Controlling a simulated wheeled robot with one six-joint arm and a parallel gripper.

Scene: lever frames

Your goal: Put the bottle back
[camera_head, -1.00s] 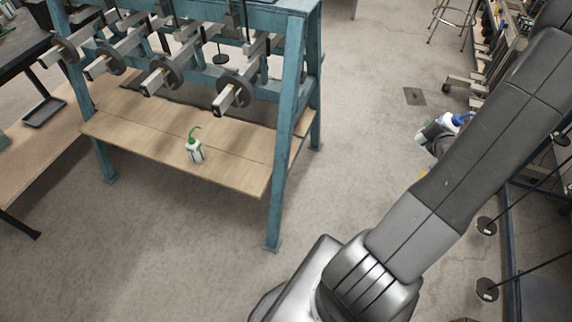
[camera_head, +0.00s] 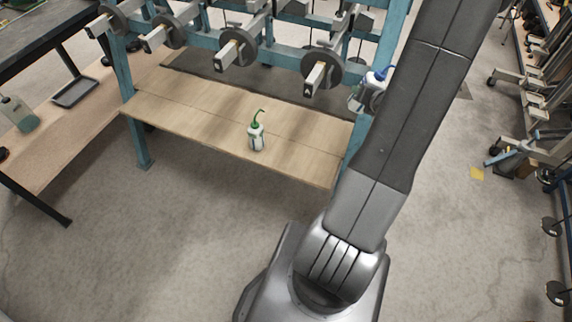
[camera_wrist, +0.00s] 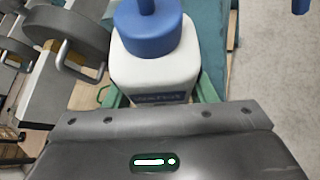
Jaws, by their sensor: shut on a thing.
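A white bottle with a blue cap (camera_head: 357,98) is held at the end of my arm, in front of the teal frame's right leg in the head view. Its label and blue cap also show close up in the wrist view (camera_wrist: 158,72). My gripper (camera_wrist: 160,97) is shut on this bottle, with a green finger on each side of its body. The bottle's base is hidden by the gripper housing. In the head view the arm covers part of the gripper. A second white bottle with a green bent spout (camera_head: 257,137) stands upright on the wooden shelf (camera_head: 200,112).
The teal lever frame (camera_head: 140,140) rises around the shelf, with several bars and round weights (camera_head: 238,47) above it. A bench at left holds a dark tray (camera_head: 75,92) and another bottle (camera_head: 20,114). Racks stand along the right. The shelf is bare on both sides of the green-spout bottle.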

